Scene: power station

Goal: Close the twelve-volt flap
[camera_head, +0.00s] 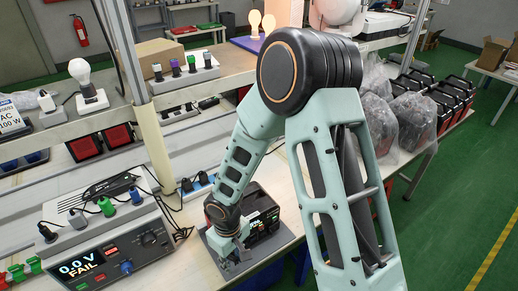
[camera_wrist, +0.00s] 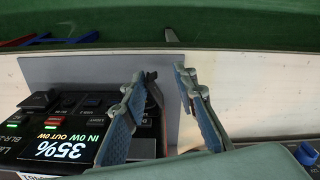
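The black power station (camera_head: 264,217) sits on a grey mat (camera_head: 226,262) on the bench, partly hidden behind my arm. In the wrist view, the power station (camera_wrist: 62,135) shows at the lower left, upside down, with a lit display reading 35% and green lights. My gripper (camera_head: 236,254) is low at its near left side. In the wrist view, my gripper (camera_wrist: 161,76) has its two fingers apart. A small dark upright piece (camera_wrist: 152,88) at the power station's edge shows beside the left finger; it may be the twelve-volt flap, partly hidden. I cannot tell whether the finger touches it.
A tester (camera_head: 108,258) reading 0.0 V FAIL stands left on the bench. A shelf with plugs (camera_head: 183,72) and a bulb runs above. Bagged units (camera_head: 410,115) stand at the right. The mat right of the fingers is bare.

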